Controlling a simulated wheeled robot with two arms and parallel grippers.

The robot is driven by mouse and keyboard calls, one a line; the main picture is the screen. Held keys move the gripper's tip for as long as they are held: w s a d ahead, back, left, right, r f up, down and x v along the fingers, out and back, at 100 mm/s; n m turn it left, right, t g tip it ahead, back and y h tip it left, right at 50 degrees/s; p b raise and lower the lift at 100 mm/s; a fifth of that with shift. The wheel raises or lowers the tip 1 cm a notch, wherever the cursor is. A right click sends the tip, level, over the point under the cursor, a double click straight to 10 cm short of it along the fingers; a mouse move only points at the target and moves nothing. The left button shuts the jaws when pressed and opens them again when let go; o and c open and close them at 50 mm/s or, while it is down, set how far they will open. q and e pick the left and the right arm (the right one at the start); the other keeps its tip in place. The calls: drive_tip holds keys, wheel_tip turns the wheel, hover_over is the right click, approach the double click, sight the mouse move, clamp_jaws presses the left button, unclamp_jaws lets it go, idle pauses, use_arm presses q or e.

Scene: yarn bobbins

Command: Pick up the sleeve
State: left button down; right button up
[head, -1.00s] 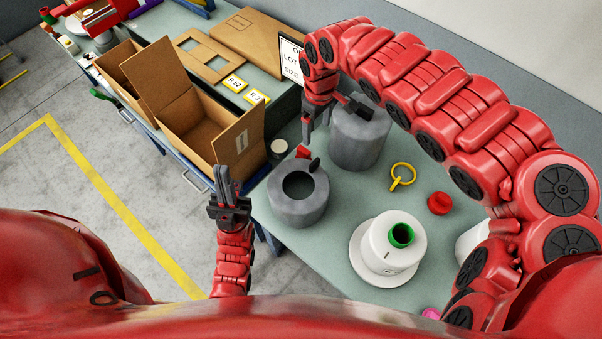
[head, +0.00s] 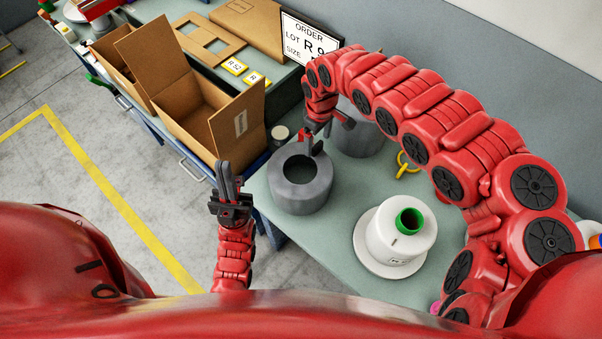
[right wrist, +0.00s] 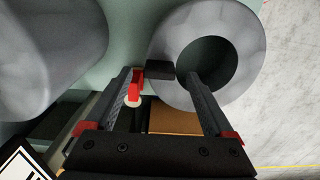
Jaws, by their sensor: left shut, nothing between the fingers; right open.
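A thick grey hollow cylinder (head: 300,195), which I take as the sleeve, stands upright on the table in the head view. In the right wrist view it (right wrist: 228,38) is at the upper right, its dark round opening showing. My right gripper (head: 318,138) is open at its far rim. In the right wrist view, the right finger overlaps the opening and the left finger is outside the wall, so they straddle the rim; contact cannot be told. A small black block (right wrist: 160,70) and a red piece (right wrist: 137,86) show between the fingers. My left gripper (head: 226,185) is shut and empty, left of the table.
A second grey cylinder (head: 357,140) stands behind, partly hidden by my right arm. A white spool (head: 385,245) with a green core (head: 408,221) stands front right.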

sight(317, 144)
drive_tip(key=shift+f+p, duration=0.35)
drive_tip(key=shift+f, duration=1.35)
clamp_jaws()
